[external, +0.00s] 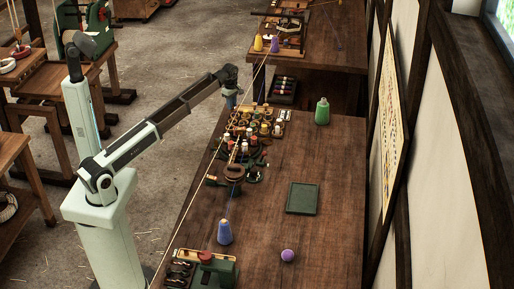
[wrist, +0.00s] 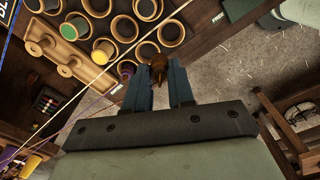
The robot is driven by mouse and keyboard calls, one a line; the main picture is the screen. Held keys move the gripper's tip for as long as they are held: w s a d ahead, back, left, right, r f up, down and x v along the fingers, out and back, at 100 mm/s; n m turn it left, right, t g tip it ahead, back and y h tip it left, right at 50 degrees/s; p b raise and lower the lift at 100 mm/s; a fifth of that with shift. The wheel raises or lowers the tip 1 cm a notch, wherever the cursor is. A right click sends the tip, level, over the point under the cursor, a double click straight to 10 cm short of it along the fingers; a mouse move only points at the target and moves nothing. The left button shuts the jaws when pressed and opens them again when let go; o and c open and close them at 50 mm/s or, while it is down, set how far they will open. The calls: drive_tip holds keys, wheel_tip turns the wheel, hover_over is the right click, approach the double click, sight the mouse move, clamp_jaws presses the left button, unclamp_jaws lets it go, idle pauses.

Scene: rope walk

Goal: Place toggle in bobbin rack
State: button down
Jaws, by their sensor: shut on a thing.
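My gripper (wrist: 160,82) is shut on a small brown wooden toggle (wrist: 158,64), which sticks out past the blue fingertips in the wrist view. In the external view my gripper (external: 231,99) hangs just left of the bobbin rack's back left part; the toggle is too small to make out there. The bobbin rack (external: 286,114) stands at the far left of the long table, with several round wooden cups and bobbins. In the wrist view its cups (wrist: 124,28) lie above and left of the toggle, some with yellow, green or purple inside. The toggle appears apart from them.
Several dark spools and tools (external: 250,158) crowd the table in front of the rack. A taut rope (external: 190,215) runs along the table's left edge.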

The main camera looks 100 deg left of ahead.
drive_tip(key=shift+s+d+f, duration=0.15)
drive_tip(key=shift+d+f, duration=0.15)
drive_tip(key=shift+f, duration=1.4)
drive_tip(key=shift+s+d+f, duration=0.1)
drive_tip(key=shift+d+f, duration=0.15)
drive_tip(key=shift+f, duration=1.5)
drive_tip(key=shift+s+d+f, duration=0.15)
drive_tip(key=shift+d+f, duration=0.15)
drive_tip(key=shift+f, duration=1.4)
drive_tip(key=shift+f, duration=0.1)
drive_tip(key=c, duration=1)
unclamp_jaws()
drive_tip(key=shift+o, duration=0.2)
wheel_tip(320, 180, up, 12)
